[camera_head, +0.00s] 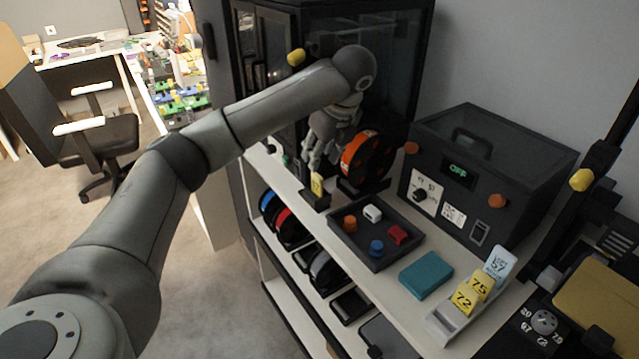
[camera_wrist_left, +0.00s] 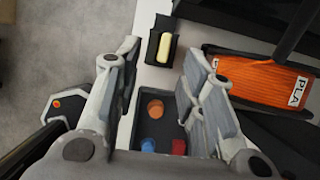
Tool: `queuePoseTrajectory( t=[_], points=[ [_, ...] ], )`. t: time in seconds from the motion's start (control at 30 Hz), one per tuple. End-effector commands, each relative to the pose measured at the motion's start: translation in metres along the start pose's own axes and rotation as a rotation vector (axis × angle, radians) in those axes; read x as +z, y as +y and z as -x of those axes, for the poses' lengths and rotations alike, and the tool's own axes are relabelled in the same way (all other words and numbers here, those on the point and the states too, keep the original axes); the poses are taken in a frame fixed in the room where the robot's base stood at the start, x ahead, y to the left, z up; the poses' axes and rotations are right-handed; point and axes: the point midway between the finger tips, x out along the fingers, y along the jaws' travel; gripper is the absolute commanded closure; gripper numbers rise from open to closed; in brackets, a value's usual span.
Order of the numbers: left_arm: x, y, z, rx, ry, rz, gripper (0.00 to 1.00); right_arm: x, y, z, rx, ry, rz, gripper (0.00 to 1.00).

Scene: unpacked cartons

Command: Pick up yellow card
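A yellow card (camera_head: 317,185) stands upright in a small black holder (camera_head: 316,201) near the shelf top's left edge. In the left wrist view the card (camera_wrist_left: 164,47) shows from above as a pale yellow strip in its black holder (camera_wrist_left: 153,78). My left gripper (camera_head: 320,160) points down just above and behind the card. Its fingers are spread, with nothing between them; the card lies past the fingertips in the wrist view. Two more yellow cards, 75 (camera_head: 482,286) and 72 (camera_head: 464,299), stand in a white rack (camera_head: 440,325) at the right. My right gripper is not visible.
An orange spool (camera_head: 362,157) stands close to the right of my left gripper. A dark tray (camera_head: 372,262) with small coloured pieces, a teal box (camera_head: 426,275) and a dark machine (camera_head: 520,155) marked OFF are farther right. A dark glass cabinet (camera_head: 410,50) stands behind.

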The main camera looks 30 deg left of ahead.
Motion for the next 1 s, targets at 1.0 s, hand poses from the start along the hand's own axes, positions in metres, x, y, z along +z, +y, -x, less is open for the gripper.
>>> queuePoseTrajectory(
  t=[1.0],
  points=[
    [-0.006,-0.008,-0.095,-0.003,0.005,-0.006,0.63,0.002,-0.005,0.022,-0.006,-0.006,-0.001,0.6]
  ],
)
